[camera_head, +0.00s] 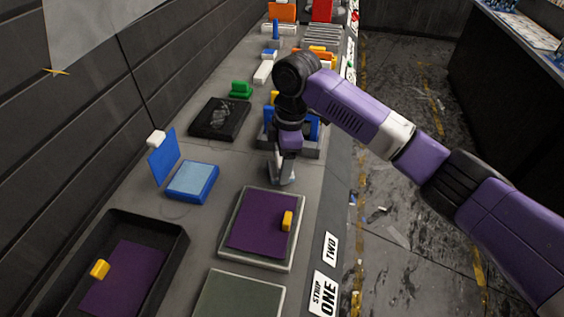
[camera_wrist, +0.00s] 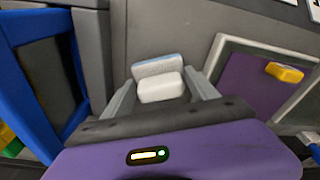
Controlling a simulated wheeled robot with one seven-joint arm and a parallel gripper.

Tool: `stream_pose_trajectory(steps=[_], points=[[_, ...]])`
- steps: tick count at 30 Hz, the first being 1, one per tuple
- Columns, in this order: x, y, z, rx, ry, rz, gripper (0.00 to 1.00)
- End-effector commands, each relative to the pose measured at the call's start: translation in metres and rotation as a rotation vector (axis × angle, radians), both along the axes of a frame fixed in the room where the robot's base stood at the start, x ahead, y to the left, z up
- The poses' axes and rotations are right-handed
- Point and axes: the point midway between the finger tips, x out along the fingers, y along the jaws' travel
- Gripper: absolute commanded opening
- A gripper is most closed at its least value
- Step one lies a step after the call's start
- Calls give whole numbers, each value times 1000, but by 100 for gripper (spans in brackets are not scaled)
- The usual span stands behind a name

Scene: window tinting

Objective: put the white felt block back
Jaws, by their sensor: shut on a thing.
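My gripper (camera_head: 281,176) hangs low over the bench, between a grey holder with blue parts and a framed purple sheet. In the wrist view my gripper (camera_wrist: 160,82) is shut on the white felt block (camera_wrist: 160,90), which sits between the two fingers. A pale blue-grey face shows along the block's far side. In the head view the block is mostly hidden by the gripper and cannot be made out clearly. The grey holder (camera_head: 308,148) stands just behind the gripper, partly covered by my arm. Its blue part (camera_wrist: 30,100) shows at the left in the wrist view.
The framed purple sheet (camera_head: 255,225) bears a yellow block (camera_head: 287,220). A dark tray (camera_head: 170,240) is at the front left, a black slab (camera_head: 220,118) farther back. Bare bench lies around the gripper.

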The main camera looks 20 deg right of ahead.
Motion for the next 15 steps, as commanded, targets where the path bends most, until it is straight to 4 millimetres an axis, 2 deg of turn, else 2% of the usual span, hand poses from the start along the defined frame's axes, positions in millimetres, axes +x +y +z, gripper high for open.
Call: stream_pose_trajectory(steps=[11,12,15], points=[[0,0,-6,1,-1,-1,30],[0,0,-7,1,-2,-1,69],[0,0,-6,0,-2,0,89]])
